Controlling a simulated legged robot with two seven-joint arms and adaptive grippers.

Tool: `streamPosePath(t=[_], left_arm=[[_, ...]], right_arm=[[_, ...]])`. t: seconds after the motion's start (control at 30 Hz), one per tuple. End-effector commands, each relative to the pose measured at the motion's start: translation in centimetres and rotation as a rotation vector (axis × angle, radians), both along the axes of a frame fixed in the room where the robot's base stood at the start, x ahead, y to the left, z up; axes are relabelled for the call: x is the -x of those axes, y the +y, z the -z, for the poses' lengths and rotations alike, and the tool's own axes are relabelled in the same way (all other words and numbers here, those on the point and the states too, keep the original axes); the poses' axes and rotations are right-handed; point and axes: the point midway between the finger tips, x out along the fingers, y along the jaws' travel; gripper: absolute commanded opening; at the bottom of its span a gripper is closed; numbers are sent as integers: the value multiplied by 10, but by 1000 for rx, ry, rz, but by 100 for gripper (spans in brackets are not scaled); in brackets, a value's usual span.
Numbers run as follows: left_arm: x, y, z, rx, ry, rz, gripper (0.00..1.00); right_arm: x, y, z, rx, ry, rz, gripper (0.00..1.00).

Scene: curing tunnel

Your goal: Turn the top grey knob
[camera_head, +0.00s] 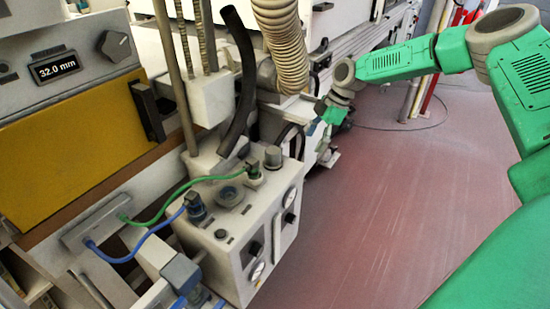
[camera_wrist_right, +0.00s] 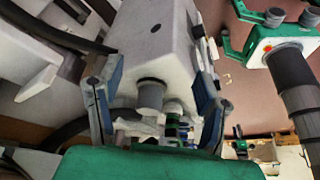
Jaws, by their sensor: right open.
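A short grey knob (camera_head: 273,157) stands on the top rear corner of a pale control box (camera_head: 228,243). In the right wrist view, a grey knob (camera_wrist_right: 150,95) projects from a pale housing (camera_wrist_right: 160,45); it looks like the same knob. My right gripper (camera_head: 322,106) is beyond and to the right of the box in the head view, apart from the knob. In the wrist view my right gripper (camera_wrist_right: 156,75) is open, its two blue-grey fingers spread either side of the knob with gaps. Its distance from the knob is hard to judge. My left gripper is not in view.
A green hose fitting (camera_head: 253,168) and a blue hose fitting (camera_head: 195,206) stand on the box, near the knob. A black hose (camera_head: 240,80) and ribbed duct (camera_head: 283,45) hang behind it. Another grey knob (camera_head: 115,46) sits beside the display (camera_head: 54,67). Reddish floor (camera_head: 380,210) is open at right.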

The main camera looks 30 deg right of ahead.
Motion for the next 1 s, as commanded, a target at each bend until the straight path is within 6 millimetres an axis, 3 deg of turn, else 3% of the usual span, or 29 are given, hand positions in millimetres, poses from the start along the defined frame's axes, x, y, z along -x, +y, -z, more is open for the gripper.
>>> streamPosePath(t=[0.17, 0.5, 0.67, 0.8, 1.0], left_arm=[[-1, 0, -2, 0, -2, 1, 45], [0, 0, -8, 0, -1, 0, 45], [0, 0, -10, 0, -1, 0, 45], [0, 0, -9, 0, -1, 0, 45], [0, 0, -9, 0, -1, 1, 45]], right_arm=[[-5, 16, -2, 2, -3, -18, 61], [-30, 86, -3, 5, -2, -18, 61], [-40, 111, -1, -1, -1, -16, 61], [-42, 116, 17, 0, 1, -11, 61], [-44, 121, 26, -1, -2, -11, 61]])
